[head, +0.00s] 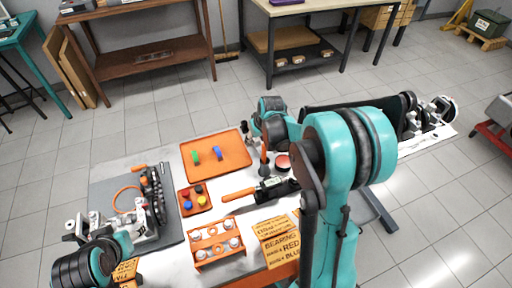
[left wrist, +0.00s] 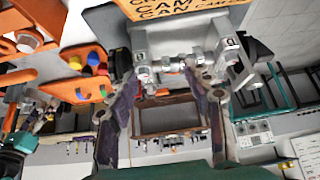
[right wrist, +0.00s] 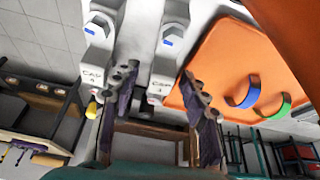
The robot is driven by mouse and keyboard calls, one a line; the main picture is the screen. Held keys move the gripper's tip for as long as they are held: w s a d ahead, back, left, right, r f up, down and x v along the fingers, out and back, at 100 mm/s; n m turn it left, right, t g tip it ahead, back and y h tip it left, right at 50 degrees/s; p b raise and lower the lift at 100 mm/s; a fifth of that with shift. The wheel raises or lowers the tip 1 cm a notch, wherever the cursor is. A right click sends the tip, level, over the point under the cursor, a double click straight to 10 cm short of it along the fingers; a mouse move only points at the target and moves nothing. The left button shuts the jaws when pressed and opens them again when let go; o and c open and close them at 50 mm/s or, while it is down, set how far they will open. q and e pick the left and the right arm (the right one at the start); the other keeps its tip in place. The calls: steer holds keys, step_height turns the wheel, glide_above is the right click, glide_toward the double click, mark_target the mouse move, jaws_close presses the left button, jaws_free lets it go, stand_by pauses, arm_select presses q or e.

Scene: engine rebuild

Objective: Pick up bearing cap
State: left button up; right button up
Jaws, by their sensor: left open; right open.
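Two pale grey bearing caps with blue-marked bolt heads show in the right wrist view: the left cap (right wrist: 97,62) and the right cap (right wrist: 166,50). Each has raised "CAP" lettering. My right gripper (right wrist: 160,75) is open, with the right cap's lower end in view between its fingers; I cannot tell whether they touch. In the head view the right gripper (head: 247,134) is small beyond my right arm, beside the orange tray, and the caps cannot be made out. My left gripper (left wrist: 165,82) is open, with silver metal parts (left wrist: 175,62) beyond its fingertips.
The orange tray (head: 203,166) holds a green and a blue curved shell. A small orange tray (head: 187,209) with coloured pieces, an orange holder (head: 206,262) and a bearing card (head: 279,236) lie nearer. A grey mat (head: 103,190) with engine parts is at left.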

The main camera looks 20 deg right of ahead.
steer(key=shift+r, duration=0.1)
steer(key=shift+c, duration=1.3)
jaws_close()
steer(key=shift+r+p, duration=0.45)
steer(key=shift+r, duration=0.2)
step_height(320, 180, up, 3)
steer(key=shift+f+p, duration=0.1)
steer(key=shift+p, duration=0.65)
steer(key=d+r+p, duration=0.3)
steer(key=d+r, duration=0.4)
steer(key=d, duration=0.4)
steer(key=shift+s+d+p, duration=0.25)
steer(key=shift+d+p, duration=0.05)
steer(key=shift+r, duration=0.1)
